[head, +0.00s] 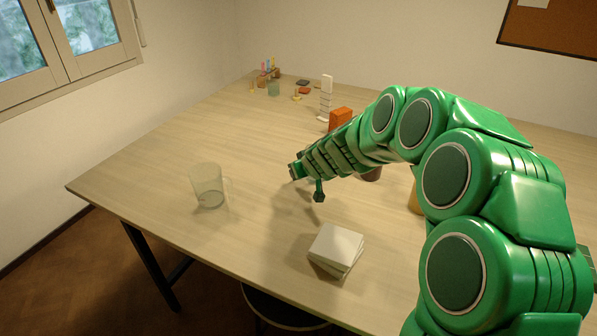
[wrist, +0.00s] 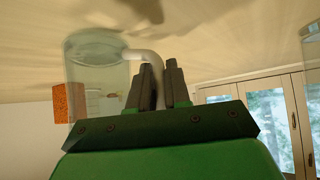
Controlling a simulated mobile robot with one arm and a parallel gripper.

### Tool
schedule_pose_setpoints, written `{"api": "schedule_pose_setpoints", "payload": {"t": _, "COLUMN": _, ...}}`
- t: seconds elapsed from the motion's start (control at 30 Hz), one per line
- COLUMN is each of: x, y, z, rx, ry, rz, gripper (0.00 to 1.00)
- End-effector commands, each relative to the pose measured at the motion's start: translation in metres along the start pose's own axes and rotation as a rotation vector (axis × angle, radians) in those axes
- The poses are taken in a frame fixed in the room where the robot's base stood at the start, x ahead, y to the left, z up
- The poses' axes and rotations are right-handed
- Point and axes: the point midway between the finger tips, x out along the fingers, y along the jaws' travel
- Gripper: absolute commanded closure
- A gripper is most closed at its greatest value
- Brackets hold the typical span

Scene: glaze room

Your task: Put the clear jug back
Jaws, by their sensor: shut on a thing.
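In the wrist view, the clear jug (wrist: 92,75) is see-through with a pale handle and faint marks on its wall. The view is upside down, with the tabletop above. My gripper (wrist: 161,72) is shut on the handle, and the jug body lies beside the fingers. The gripper bar hides part of the jug. In the head view, my gripper (head: 297,172) is over the middle of the table, and I cannot make out the held jug there. A clear vessel (head: 207,187) with no visible handle is at the left, apart from the gripper.
White square slabs (head: 337,246) are stacked near the front edge. An orange block (head: 340,118), a white upright piece (head: 326,98) and a greenish glass (head: 273,87) stand farther back. A brown cup (head: 372,174) is partly behind my arm.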

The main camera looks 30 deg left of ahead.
Motion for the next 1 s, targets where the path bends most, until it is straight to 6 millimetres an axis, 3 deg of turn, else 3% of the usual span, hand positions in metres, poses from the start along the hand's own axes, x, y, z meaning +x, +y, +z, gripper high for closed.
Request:
{"api": "schedule_pose_setpoints", "payload": {"t": 0.17, "x": 0.001, "y": 0.0, "z": 0.001, "rx": 0.0, "ry": 0.0, "rz": 0.0, "gripper": 1.0}}
{"api": "schedule_pose_setpoints", "payload": {"t": 0.2, "x": 0.001, "y": 0.0, "z": 0.001, "rx": 0.0, "ry": 0.0, "rz": 0.0, "gripper": 0.78}}
{"api": "schedule_pose_setpoints", "payload": {"t": 0.33, "x": 0.001, "y": 0.0, "z": 0.001, "rx": 0.0, "ry": 0.0, "rz": 0.0, "gripper": 0.58}}
{"api": "schedule_pose_setpoints", "payload": {"t": 0.73, "x": -0.002, "y": 0.0, "z": 0.0, "rx": 0.001, "ry": 0.0, "rz": 0.0, "gripper": 0.57}}
{"api": "schedule_pose_setpoints", "payload": {"t": 1.0, "x": -0.028, "y": 0.001, "z": -0.001, "rx": 0.001, "ry": 0.002, "rz": 0.001, "gripper": 0.57}}
